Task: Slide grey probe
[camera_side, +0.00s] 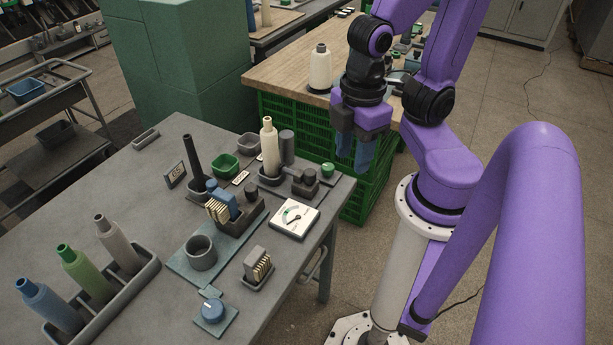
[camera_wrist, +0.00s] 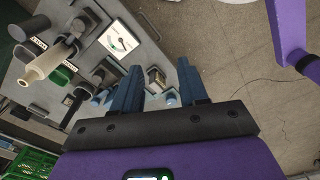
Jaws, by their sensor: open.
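No part is labelled as the grey probe. The likely part is a dark grey block with a round top (camera_side: 308,180) on a rail fixture at the table's right end, between a cream cone (camera_side: 269,148) and a green knob (camera_side: 327,169). A grey cylinder (camera_side: 287,147) stands behind the cone. A white dial gauge (camera_side: 296,217) lies in front and also shows in the wrist view (camera_wrist: 118,40). My gripper (camera_side: 353,160) hangs to the right of the fixture, apart from it, blue fingers pointing down. In the wrist view the fingers (camera_wrist: 160,66) are spread and empty.
A ribbed grey block (camera_side: 258,267) and a blue knob (camera_side: 212,310) sit near the front edge. A teal plate holds a grey cup (camera_side: 200,252). Green crates (camera_side: 300,125) stand under the wooden bench behind.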

